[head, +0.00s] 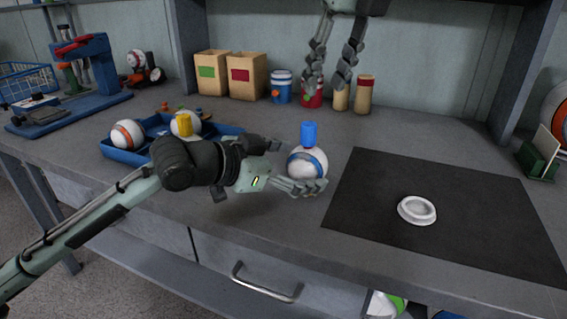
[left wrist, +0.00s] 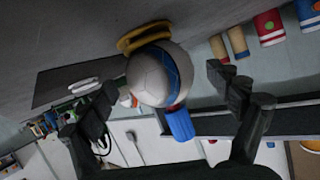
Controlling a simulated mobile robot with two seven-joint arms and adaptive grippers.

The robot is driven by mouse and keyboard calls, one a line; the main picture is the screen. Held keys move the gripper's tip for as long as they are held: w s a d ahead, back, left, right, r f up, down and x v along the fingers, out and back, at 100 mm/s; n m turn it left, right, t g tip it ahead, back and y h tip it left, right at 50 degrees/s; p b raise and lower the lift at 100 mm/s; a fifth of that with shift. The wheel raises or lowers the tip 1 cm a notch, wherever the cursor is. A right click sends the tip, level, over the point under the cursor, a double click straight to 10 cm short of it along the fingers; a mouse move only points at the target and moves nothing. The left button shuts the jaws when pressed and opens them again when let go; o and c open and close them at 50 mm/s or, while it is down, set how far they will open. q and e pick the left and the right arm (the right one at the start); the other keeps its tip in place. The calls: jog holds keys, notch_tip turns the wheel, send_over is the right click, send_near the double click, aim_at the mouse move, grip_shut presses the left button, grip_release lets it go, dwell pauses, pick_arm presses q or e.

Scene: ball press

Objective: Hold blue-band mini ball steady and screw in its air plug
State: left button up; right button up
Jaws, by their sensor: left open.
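The blue-band mini ball (head: 307,167) is white with a blue stripe and stands on the bench left of the dark mat. A blue plug piece (head: 309,134) stands upright on its top; whether it is seated cannot be told. My left gripper (head: 301,166) is open around the ball, one finger in front and one behind. In the left wrist view the ball (left wrist: 147,82) lies between the spread fingers, with the blue plug (left wrist: 180,123) and a yellow ring (left wrist: 143,36) at its base. My right gripper (head: 329,91) hangs at the back, fingers apart and empty.
A white ring (head: 417,210) lies on the dark mat (head: 360,195). A blue tray (head: 122,156) at left holds an orange-band ball (head: 127,134) and a ball with a yellow piece. Boxes (head: 247,76) and cans line the back wall. A blue press (head: 85,50) stands far left.

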pick_arm(q)
jog(key=shift+x, duration=0.8)
jog(key=shift+c, duration=0.6)
